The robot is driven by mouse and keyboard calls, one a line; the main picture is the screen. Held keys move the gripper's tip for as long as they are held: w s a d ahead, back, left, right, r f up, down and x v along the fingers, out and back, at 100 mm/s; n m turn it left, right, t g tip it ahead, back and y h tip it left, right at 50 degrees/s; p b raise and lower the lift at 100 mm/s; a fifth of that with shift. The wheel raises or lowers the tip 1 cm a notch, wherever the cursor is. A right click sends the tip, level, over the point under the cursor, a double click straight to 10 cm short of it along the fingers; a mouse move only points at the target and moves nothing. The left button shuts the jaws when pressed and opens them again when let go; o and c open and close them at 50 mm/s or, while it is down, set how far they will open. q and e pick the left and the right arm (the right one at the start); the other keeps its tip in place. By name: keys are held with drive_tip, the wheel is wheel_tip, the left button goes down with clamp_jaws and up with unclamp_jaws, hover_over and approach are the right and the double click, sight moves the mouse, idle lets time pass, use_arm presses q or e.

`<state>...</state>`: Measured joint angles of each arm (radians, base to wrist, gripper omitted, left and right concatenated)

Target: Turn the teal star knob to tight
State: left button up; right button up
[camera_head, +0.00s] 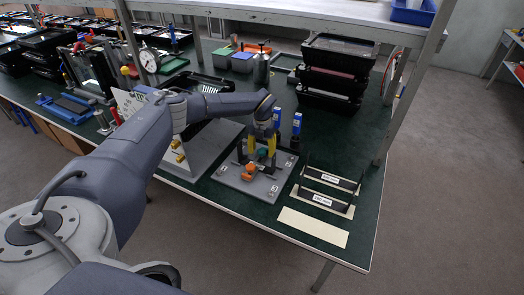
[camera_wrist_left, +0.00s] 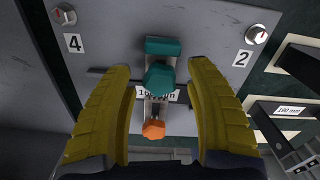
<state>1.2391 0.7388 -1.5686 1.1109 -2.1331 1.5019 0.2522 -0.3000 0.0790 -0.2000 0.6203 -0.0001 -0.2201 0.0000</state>
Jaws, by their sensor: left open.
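The teal star knob (camera_wrist_left: 159,79) is in the middle of the left wrist view, on a small fixture with a teal block (camera_wrist_left: 163,47) beyond it. In the head view the knob (camera_head: 262,154) shows below my left gripper (camera_head: 262,146). My left gripper (camera_wrist_left: 162,110) is open, its yellow fingers on either side of the knob with gaps to both. An orange knob (camera_wrist_left: 153,130) sits nearer the gripper's base, also between the fingers. A label behind the teal knob is partly hidden. My right gripper is not in view.
The grey plate (camera_wrist_left: 110,25) carries small dials at corners marked 4 and 2. Right of it stand labelled black holders (camera_head: 328,180) and a cream strip (camera_head: 312,226). Two blue-topped posts (camera_head: 297,124) stand behind. Stacked black trays (camera_head: 335,70) are at the back right.

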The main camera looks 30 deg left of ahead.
sight(262, 150)
use_arm(q)
drive_tip(key=shift+c, duration=0.4)
clamp_jaws()
drive_tip(key=shift+m, duration=1.3)
drive_tip(key=shift+r, duration=0.1)
drive_tip(key=shift+o, duration=0.4)
unclamp_jaws()
wheel_tip(262, 150, up, 12)
